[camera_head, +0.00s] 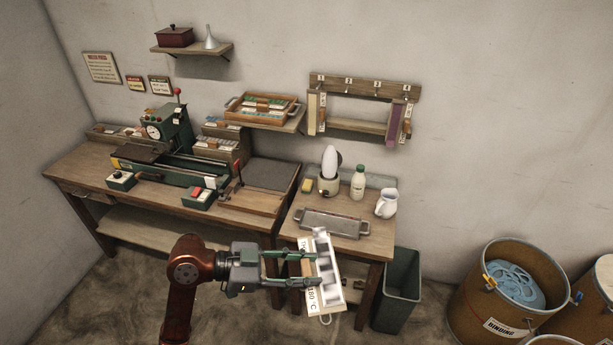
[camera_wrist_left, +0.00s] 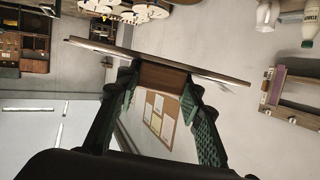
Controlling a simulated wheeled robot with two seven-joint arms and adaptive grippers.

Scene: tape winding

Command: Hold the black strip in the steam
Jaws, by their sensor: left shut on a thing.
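My left gripper (camera_head: 302,268) is shut on a long narrow board (camera_head: 326,268) in front of the small table. The board has a pale face with several dark patches and a "180 °C" label. In the left wrist view, the gripper (camera_wrist_left: 163,95) closes on the board's brown wooden block (camera_wrist_left: 162,78), and the board (camera_wrist_left: 110,50) shows nearly edge-on. My right gripper is not in view.
The small table holds a metal tray (camera_head: 331,224), a green-capped bottle (camera_head: 358,184), a white jug (camera_head: 386,205) and a yellow block (camera_head: 308,185). A wall rack (camera_head: 365,87) carries hanging boards. A bin (camera_head: 399,300) and drums (camera_head: 462,312) stand right. A green machine (camera_head: 175,130) stands left.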

